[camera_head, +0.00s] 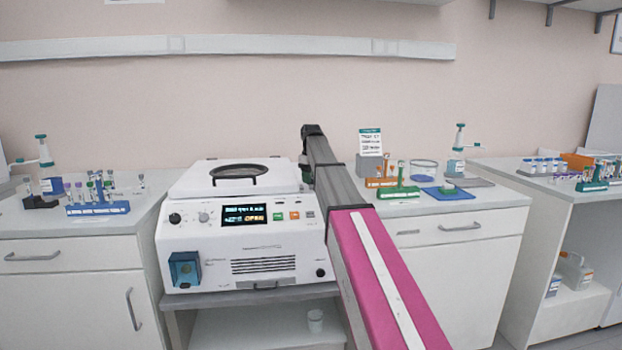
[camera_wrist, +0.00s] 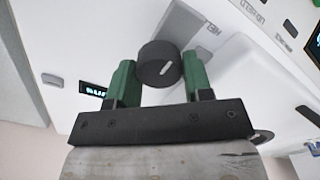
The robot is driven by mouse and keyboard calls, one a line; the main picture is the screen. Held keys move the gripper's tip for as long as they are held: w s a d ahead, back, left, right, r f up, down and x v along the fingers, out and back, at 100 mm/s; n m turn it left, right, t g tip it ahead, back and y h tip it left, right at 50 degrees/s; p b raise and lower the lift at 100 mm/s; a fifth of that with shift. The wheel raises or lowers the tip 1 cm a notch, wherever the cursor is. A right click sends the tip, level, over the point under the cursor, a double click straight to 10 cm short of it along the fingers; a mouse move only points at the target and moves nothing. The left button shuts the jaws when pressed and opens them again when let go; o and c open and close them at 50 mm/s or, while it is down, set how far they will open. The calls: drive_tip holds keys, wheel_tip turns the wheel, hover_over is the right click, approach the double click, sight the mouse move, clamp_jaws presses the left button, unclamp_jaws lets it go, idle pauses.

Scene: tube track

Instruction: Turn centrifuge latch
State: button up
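The white centrifuge (camera_head: 250,217) stands on a bench in the head view, with its lid down and "OPEN" on its display. In the wrist view, a round black latch knob (camera_wrist: 158,72) with a white mark sits on a white surface. My gripper (camera_wrist: 160,60) has its two green fingers on either side of this knob, and both appear to touch it. In the head view my arm reaches to the centrifuge's right side, where only a bit of the gripper (camera_head: 304,165) shows. The knob's place there is hidden behind my arm.
A blue tube rack (camera_head: 97,208) stands on the left counter. The right counter holds a green rack (camera_head: 396,192), an orange rack and a blue mat (camera_head: 449,193). My arm passes close along the centrifuge's right edge.

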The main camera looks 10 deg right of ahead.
drive_tip(key=o, duration=0.4)
drive_tip(key=shift+c, duration=0.2)
wheel_tip(320, 180, up, 10)
drive_tip(key=shift+f, duration=0.2)
drive_tip(key=shift+r, duration=0.65)
